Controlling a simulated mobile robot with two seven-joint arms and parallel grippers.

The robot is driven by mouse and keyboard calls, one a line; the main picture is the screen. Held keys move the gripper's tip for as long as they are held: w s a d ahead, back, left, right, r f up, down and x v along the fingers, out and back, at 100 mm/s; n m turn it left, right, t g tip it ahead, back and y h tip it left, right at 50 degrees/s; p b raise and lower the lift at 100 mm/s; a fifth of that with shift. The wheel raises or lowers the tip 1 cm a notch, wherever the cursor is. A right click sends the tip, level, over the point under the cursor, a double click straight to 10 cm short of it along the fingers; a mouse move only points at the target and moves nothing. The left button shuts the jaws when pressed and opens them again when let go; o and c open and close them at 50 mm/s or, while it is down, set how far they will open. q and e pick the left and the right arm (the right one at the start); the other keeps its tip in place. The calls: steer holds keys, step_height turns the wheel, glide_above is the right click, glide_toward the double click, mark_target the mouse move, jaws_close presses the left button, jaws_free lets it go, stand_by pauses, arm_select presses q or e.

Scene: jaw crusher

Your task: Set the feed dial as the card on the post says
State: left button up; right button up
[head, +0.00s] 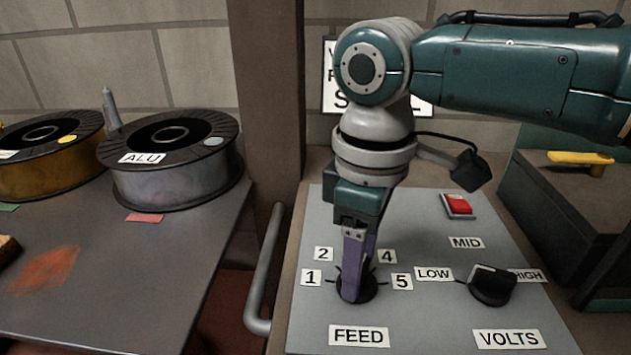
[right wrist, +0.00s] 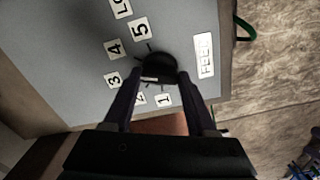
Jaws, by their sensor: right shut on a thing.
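The feed dial (head: 357,290) is a black round knob on the grey panel, above the FEED label (head: 359,337). Number labels 1, 2, 4 and 5 show around it; 3 is hidden by my gripper in the head view but shows in the right wrist view. My right gripper (head: 352,295) points down and is shut on the feed dial (right wrist: 158,68). A pale mark on the dial's near edge in the wrist view faces about toward 2; its exact setting is unclear. A card (head: 329,100) behind my arm is mostly covered and cannot be read. My left gripper is not in view.
A volts dial (head: 492,288) with LOW, MID and HIGH labels sits right of the feed dial. A red switch (head: 458,205) is farther back. A grey handrail (head: 262,270) edges the panel's left. Spools, one labelled ALU (head: 172,175), stand on the left table.

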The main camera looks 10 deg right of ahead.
steer(key=m+p, duration=0.2)
steer(key=shift+r+m, duration=0.15)
steer(key=shift+m, duration=0.15)
steer(key=shift+m+p, duration=0.4)
steer(key=shift+m, duration=0.1)
steer(key=o, duration=1.4)
steer(key=shift+c, duration=0.2)
step_height(320, 180, up, 10)
steer(key=p, duration=0.3)
